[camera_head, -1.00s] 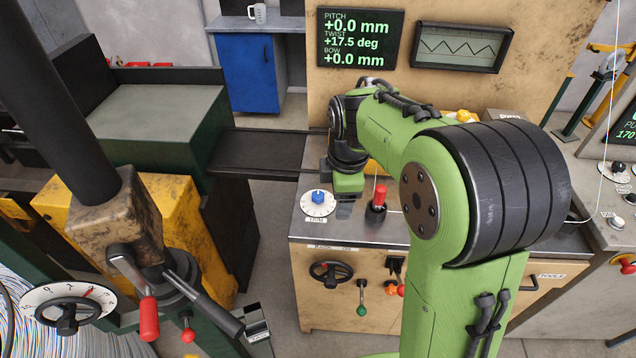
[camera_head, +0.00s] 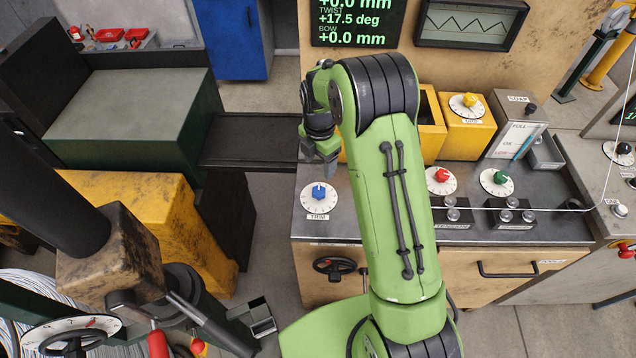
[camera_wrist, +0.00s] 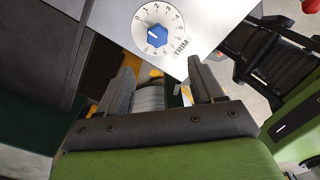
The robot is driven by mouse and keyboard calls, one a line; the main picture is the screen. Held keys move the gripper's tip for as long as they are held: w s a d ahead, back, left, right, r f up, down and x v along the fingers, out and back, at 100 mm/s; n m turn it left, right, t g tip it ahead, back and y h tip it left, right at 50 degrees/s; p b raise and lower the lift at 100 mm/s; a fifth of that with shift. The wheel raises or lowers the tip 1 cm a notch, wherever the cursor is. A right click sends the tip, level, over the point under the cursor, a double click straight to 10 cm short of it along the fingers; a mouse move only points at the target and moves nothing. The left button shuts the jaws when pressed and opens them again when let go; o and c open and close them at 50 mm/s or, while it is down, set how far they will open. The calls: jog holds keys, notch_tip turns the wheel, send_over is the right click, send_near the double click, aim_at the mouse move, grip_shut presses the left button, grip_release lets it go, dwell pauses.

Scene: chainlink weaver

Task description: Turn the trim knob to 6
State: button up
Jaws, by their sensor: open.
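The trim knob (camera_head: 319,191) is a blue hexagonal knob on a round white dial, at the left end of the grey bench top. In the wrist view the trim knob (camera_wrist: 157,36) sits on its dial, with numbers around it and the word TRIM beside it. A small pale mark shows on the knob's left side; its exact reading is too small to tell. My gripper (camera_head: 328,170) is just behind and right of the dial, apart from the knob. In the wrist view my gripper (camera_wrist: 160,80) has its two fingers spread, with nothing between them.
A red knob (camera_head: 441,176) and a green knob (camera_head: 496,178) sit on dials to the right, beyond my arm. A yellow box (camera_head: 467,130) with a yellow knob stands behind them. A dark shelf (camera_head: 250,140) lies left of the bench. The bench around the trim dial is clear.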

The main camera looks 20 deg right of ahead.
aim_at(319, 190)
jog(key=f, duration=1.2)
jog(key=shift+w+f+p, duration=0.25)
jog(key=shift+w+p, duration=0.1)
jog(key=shift+p, duration=0.05)
jog(key=c, duration=1.1)
jog(key=shift+o, duration=0.2)
